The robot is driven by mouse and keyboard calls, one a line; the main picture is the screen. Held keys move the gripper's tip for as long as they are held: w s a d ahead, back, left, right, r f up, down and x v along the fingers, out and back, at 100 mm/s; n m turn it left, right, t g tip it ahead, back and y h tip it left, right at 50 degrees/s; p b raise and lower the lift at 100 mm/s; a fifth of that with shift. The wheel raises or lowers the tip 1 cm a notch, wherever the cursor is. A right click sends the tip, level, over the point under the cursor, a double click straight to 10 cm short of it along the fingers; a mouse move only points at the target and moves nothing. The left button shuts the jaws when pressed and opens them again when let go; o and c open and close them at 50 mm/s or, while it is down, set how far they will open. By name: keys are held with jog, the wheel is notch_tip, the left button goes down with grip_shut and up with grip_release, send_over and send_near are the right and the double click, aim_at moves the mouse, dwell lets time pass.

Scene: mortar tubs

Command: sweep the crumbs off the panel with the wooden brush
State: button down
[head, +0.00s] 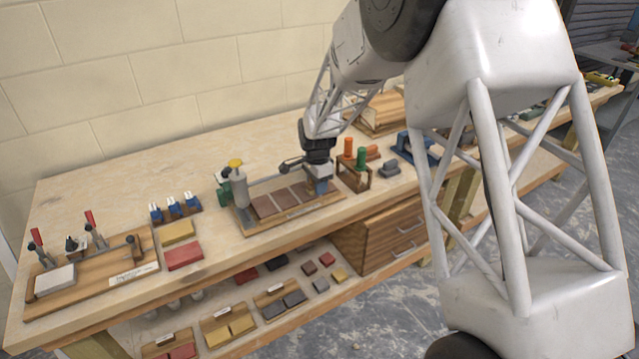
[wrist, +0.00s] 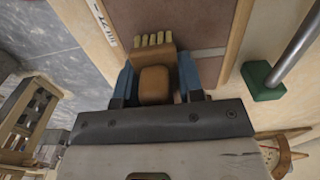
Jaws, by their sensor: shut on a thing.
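The panel (head: 276,203), dark brown sections in a light wooden frame, lies on the workbench in the head view. It also fills the top middle of the wrist view (wrist: 210,28). My gripper (head: 319,187) is low at the panel's right end. In the wrist view, its blue fingers (wrist: 157,82) are shut on the wooden brush (wrist: 154,84). The brush's pale bristles point away from the gripper, at the panel's end. I cannot tell whether the bristles touch the panel. I cannot make out any crumbs. The brush is mostly hidden in the head view.
A grey cylinder with a yellow top (head: 239,182) stands at the panel's left end. A grey bar runs behind the panel; its green block (wrist: 263,82) shows in the wrist view. A wooden rack with orange and green pegs (head: 355,170) stands close right of my gripper.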

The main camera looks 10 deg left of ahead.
jog(key=shift+s+a, duration=0.95)
jog(key=shift+r, duration=4.05)
jog(key=shift+w, duration=0.1)
